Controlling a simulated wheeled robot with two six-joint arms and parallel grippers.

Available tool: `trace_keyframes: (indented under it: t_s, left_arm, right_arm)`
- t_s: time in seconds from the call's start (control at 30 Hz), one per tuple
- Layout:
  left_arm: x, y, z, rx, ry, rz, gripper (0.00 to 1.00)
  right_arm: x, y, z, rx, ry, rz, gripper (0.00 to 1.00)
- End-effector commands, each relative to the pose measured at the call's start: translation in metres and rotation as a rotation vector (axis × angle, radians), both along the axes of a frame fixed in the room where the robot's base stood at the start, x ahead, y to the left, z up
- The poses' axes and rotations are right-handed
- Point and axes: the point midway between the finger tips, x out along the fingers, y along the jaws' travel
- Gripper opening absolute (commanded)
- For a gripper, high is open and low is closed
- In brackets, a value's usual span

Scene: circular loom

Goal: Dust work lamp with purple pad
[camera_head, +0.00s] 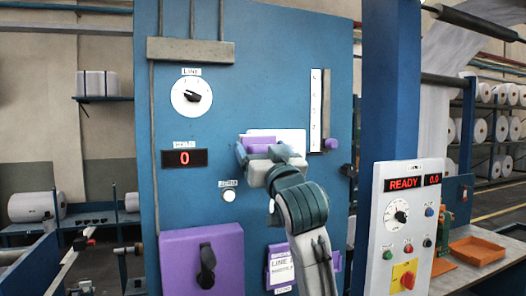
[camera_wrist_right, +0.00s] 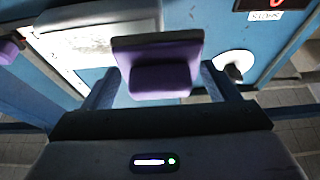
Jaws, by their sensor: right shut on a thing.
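My right gripper (camera_head: 262,160) is raised in front of the blue machine panel and is shut on the purple pad (camera_head: 259,146). In the right wrist view the purple pad (camera_wrist_right: 160,78) sits between the two fingers of my gripper (camera_wrist_right: 165,92). Behind the pad is a white, bright rectangular face (camera_head: 285,135), probably the work lamp. It also shows as a pale lit panel (camera_wrist_right: 88,42) in the right wrist view, partly hidden by the pad. I cannot tell whether the pad touches it. My left gripper is not in view.
The blue panel carries a LINE dial (camera_head: 192,96), a red display reading 0 (camera_head: 184,158), a purple-handled slider (camera_head: 331,144) and a purple switch box (camera_head: 203,262). A white control box (camera_head: 407,228) stands to the right. An orange tray (camera_head: 476,251) lies on the bench.

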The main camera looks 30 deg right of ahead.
Motion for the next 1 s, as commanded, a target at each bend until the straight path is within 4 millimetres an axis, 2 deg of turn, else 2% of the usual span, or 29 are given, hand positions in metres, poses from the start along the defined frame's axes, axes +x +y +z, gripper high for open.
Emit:
trace_keyframes:
  t_s: [1.0]
  left_arm:
    - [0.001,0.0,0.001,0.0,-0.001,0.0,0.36]
  right_arm:
    - [0.016,-0.004,0.001,0.0,-0.001,0.0,0.63]
